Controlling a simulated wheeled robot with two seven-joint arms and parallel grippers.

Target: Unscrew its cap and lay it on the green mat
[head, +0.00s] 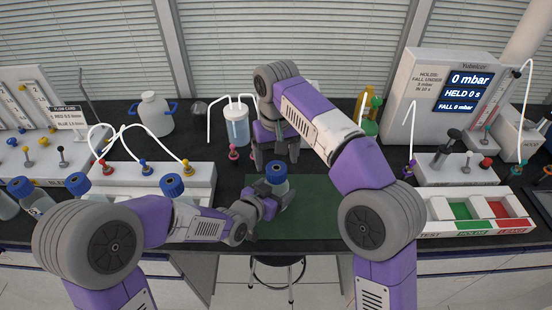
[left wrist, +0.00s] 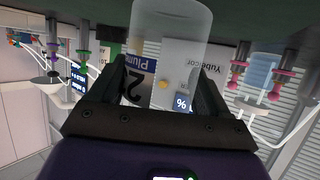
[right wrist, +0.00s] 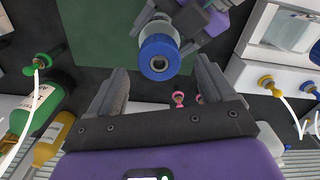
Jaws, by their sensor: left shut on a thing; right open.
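A clear bottle (head: 281,194) with a blue cap (head: 276,174) stands upright at the left part of the green mat (head: 310,215). My left gripper (head: 268,205) is shut on the bottle's body from the left. In the left wrist view the clear bottle (left wrist: 172,35) with its printed label sits between the fingers. My right gripper (head: 275,158) is open, just behind the bottle. In the right wrist view the blue cap (right wrist: 159,57) with a hole in its top lies beyond the open fingertips (right wrist: 160,85), not between them. The cap is on the bottle.
Other blue-capped bottles (head: 172,185) stand at the left by a white valve block (head: 150,172). A jar with tubes (head: 236,127) stands behind. Right are a pressure display (head: 468,92) and a tray with green and red compartments (head: 470,211). The mat's right part is bare.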

